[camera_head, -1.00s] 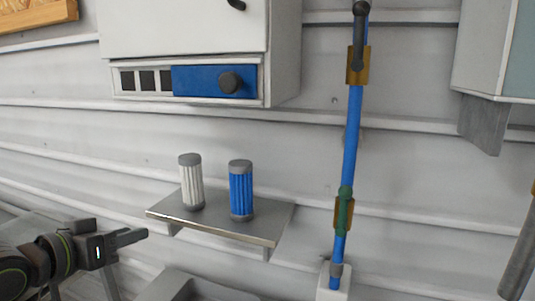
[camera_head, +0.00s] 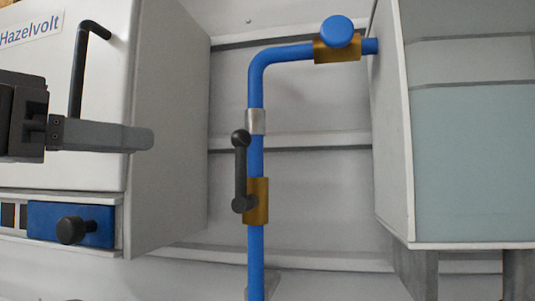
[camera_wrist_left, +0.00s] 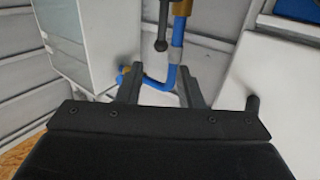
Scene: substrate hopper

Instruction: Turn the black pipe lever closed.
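The black pipe lever (camera_head: 240,172) sits on a brass valve body (camera_head: 258,201) on the blue pipe (camera_head: 256,255). It stands nearly upright, along the pipe, with its round knob end at the top. My left gripper (camera_head: 146,138) is at the left in the head view, apart from the lever, its tip pointing right. The left wrist view shows its two fingers (camera_wrist_left: 161,78) spread with nothing between them. The lever (camera_wrist_left: 163,27) and pipe (camera_wrist_left: 177,52) appear ahead of the fingers there. My right gripper is in neither current view.
A white cabinet (camera_head: 170,130) with a black handle (camera_head: 78,70) and a blue panel with a black knob (camera_head: 71,230) stands at left. A glass-fronted cabinet (camera_head: 395,150) is at right. A blue round valve knob (camera_head: 338,31) is above. Space around the lever is clear.

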